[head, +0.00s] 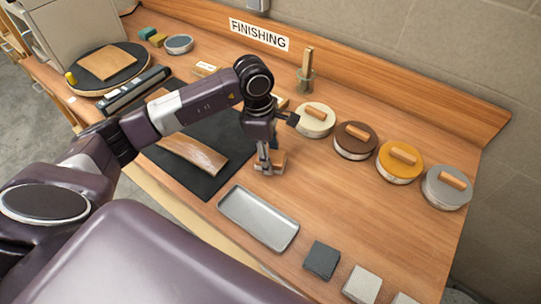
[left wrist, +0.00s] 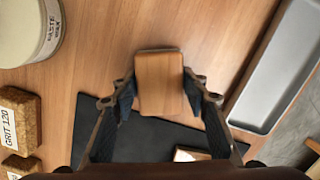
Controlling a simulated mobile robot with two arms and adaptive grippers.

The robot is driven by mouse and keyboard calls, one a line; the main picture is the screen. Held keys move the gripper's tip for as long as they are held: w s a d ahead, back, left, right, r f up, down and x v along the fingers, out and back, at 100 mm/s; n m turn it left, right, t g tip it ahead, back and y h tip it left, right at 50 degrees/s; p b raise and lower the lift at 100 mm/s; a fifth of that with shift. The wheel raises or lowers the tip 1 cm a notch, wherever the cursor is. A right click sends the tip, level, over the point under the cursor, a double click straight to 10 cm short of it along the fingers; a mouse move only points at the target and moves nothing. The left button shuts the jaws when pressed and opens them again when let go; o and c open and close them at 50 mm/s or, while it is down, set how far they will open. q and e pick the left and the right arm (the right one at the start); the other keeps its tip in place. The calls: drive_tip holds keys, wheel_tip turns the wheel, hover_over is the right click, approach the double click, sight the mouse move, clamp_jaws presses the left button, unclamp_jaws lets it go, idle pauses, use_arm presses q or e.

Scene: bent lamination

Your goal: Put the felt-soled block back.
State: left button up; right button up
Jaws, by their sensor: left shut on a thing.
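My left gripper (head: 265,168) is shut on a small wooden block, the felt-soled block (head: 278,162), over the table just right of the dark mat. In the left wrist view the block (left wrist: 159,84) sits between the two fingers of the gripper (left wrist: 160,92), its plain wooden top facing the camera. A thin grey edge shows along its far side; the sole itself is hidden. I cannot tell whether the block touches the table. My right gripper is not in view.
A grey metal tray (head: 258,218) lies right of the dark mat (head: 190,182), which bears a bent wooden piece (head: 193,154). Several round tins with wooden-handled lids line the back, including a cream paste wax tin (left wrist: 28,30). Cork grit blocks (left wrist: 18,118) stand nearby. Grey squares (head: 321,260) lie at front right.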

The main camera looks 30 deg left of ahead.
use_arm(q)
drive_tip(key=o, duration=1.1)
drive_tip(key=shift+c, duration=0.2)
drive_tip(key=shift+o, duration=0.2)
drive_tip(key=shift+r, duration=0.25)
wheel_tip(320, 180, up, 12)
drive_tip(key=a+b, duration=0.1)
drive_tip(key=b, duration=0.2)
drive_tip(key=shift+s+a+f, duration=0.2)
drive_tip(key=shift+a, duration=0.15)
drive_tip(key=shift+r, duration=0.1)
